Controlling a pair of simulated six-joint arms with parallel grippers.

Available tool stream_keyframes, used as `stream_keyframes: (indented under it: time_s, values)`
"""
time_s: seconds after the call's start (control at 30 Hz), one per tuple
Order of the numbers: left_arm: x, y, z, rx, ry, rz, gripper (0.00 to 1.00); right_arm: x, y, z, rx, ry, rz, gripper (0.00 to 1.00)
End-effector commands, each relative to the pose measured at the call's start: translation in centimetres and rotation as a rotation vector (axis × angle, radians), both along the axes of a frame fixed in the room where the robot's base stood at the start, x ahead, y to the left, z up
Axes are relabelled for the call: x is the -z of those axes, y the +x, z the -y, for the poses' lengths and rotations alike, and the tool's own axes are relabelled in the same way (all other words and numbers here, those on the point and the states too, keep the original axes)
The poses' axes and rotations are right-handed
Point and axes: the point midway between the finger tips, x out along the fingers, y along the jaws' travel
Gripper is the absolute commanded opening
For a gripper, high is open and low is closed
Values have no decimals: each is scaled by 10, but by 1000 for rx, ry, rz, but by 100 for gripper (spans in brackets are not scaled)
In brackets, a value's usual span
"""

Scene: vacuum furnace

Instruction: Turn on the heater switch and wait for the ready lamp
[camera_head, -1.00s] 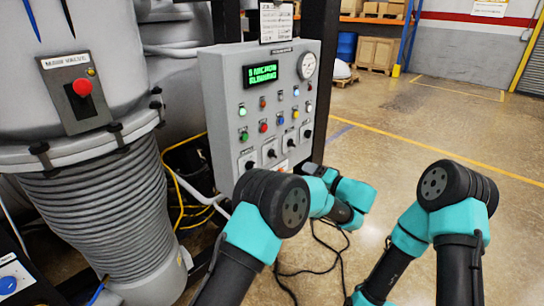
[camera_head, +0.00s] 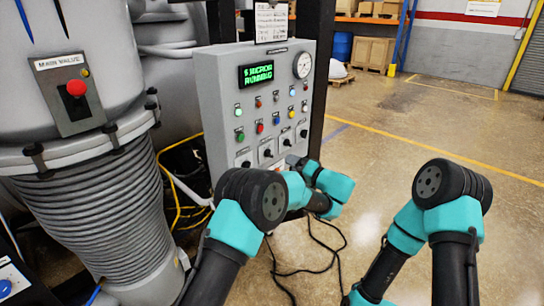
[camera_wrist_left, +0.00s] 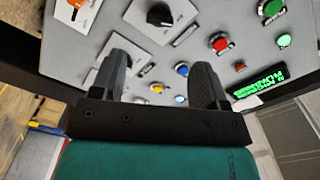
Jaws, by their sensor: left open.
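The grey control panel (camera_head: 228,95) carries a row of black rotary switches (camera_head: 267,153) along its bottom, with colored buttons and lamps above. I cannot read which switch is the heater's or which lamp is the ready lamp. In the left wrist view, the left gripper (camera_wrist_left: 160,65) is open, facing the panel, with nothing held. A black knob (camera_wrist_left: 159,14) lies beyond the fingers. My right gripper is out of view.
A green-lit display (camera_head: 256,74) and round gauge (camera_head: 302,65) are on the panel. Left stands a vessel with ribbed bellows (camera_head: 95,210) and a red main valve button (camera_head: 76,88). A black cable (camera_head: 310,268) lies on the floor. Floor to the right is open.

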Motion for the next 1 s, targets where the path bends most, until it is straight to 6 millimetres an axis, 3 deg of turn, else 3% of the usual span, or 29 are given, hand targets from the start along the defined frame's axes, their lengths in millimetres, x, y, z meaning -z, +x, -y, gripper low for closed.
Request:
stream_keyframes:
  time_s: [0.53, 1.0]
  values:
    - [1, 60, -68, -2, -1, -1, 68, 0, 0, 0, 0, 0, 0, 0]
    - [0, 71, -80, 1, 1, 0, 68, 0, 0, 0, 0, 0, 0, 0]
